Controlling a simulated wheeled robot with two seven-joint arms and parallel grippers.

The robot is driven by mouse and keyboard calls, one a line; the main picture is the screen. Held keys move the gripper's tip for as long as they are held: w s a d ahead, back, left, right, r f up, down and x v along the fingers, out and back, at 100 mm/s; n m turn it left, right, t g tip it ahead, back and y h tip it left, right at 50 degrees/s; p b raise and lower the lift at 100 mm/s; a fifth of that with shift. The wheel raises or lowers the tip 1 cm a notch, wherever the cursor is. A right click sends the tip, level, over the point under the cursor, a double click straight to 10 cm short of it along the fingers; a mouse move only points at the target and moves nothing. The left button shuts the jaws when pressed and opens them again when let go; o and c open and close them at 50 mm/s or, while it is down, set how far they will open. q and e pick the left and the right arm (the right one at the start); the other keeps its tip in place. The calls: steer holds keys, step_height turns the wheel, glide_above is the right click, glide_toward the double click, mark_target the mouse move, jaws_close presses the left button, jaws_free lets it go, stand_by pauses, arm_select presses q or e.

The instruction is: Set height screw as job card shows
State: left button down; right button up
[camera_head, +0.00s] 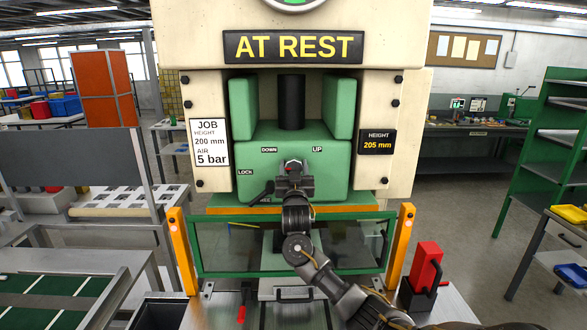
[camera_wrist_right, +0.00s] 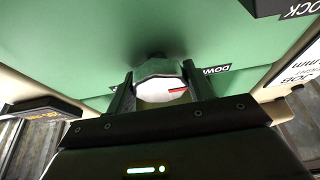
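The job card (camera_head: 210,143) on the left of the press reads height 200 mm and air 5 bar. The height display (camera_head: 377,142) on the right reads 205 mm. My right gripper (camera_head: 291,170) is at the green ram face, between the DOWN and UP labels, and hides most of the height screw. In the right wrist view, the screw's pale, faceted head (camera_wrist_right: 160,82) with a red pointer sits between the fingers of my right gripper (camera_wrist_right: 162,92). Both fingers appear to touch its sides. My left gripper is not in view.
A dark lock lever (camera_head: 262,190) sits left of my right gripper, near the LOCK label. The press sign (camera_head: 293,47) reads AT REST. A green-framed clear guard (camera_head: 225,247) stands below, between orange posts. A red-and-black device (camera_head: 425,268) stands at lower right.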

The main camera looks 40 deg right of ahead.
steer(key=shift+c, duration=1.3)
steer(key=shift+f, duration=0.1)
